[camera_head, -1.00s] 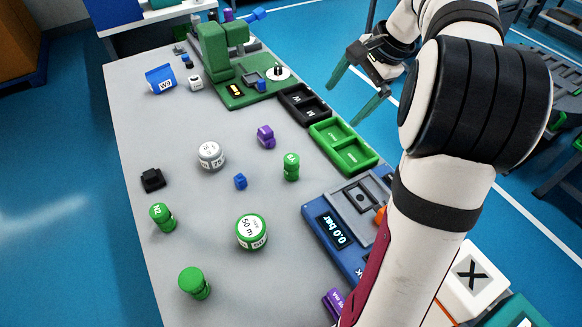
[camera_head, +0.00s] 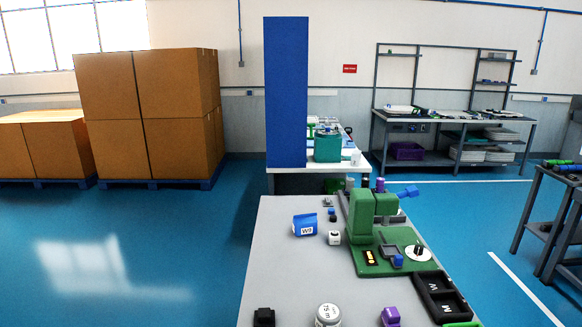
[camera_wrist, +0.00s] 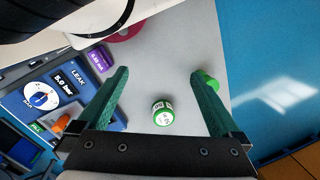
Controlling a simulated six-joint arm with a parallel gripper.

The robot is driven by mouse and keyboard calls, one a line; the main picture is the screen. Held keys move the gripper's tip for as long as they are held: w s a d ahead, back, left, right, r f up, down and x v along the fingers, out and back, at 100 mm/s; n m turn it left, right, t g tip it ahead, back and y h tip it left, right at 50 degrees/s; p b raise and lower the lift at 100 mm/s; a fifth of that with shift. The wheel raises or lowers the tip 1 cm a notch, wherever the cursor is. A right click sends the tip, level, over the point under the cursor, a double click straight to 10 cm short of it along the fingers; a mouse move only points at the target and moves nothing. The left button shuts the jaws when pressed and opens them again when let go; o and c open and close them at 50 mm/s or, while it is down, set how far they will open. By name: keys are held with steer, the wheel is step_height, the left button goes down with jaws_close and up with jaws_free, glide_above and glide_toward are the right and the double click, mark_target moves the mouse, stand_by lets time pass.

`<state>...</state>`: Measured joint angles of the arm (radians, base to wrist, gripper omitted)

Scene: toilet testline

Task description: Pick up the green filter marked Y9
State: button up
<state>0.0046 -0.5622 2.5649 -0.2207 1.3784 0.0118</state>
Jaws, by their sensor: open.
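My gripper (camera_wrist: 160,73) is open and empty in the wrist view, with two green fingers spread above the grey table. A small green piece (camera_wrist: 209,81) lies on the table by the right fingertip, partly hidden by that finger. A green-and-white round can (camera_wrist: 162,114) stands on the table between the fingers, nearer the gripper's base. I cannot read a Y9 mark on any green thing in the current views. My gripper does not show in the head view.
The blue leak tester (camera_wrist: 50,95) with its dial and a purple block (camera_wrist: 98,60) lie left in the wrist view.

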steer(key=shift+c, duration=0.9)
steer(key=w+d+f+n+h, duration=0.3)
steer(key=w+d+n+h, duration=0.4)
steer(key=w, duration=0.3)
steer(key=w+d+f+n+h, duration=0.3)
steer(key=w+d+n+h, duration=0.25)
steer(key=w+n, duration=0.4)
steer(key=w+f+n+t+h, duration=0.2)
steer(key=w+f+n+t, duration=0.2)
steer(key=w+f+n, duration=0.55)
steer(key=shift+n, duration=0.5)
steer(key=x, duration=0.4)
steer(key=w+x, duration=0.1)
steer(key=x, duration=0.9)
steer(key=shift+w+d+r, duration=0.15)
steer(key=shift+w+r, duration=0.05)
steer(key=shift+r, duration=0.1)
jaws_close()
steer(key=shift+r, duration=0.15)
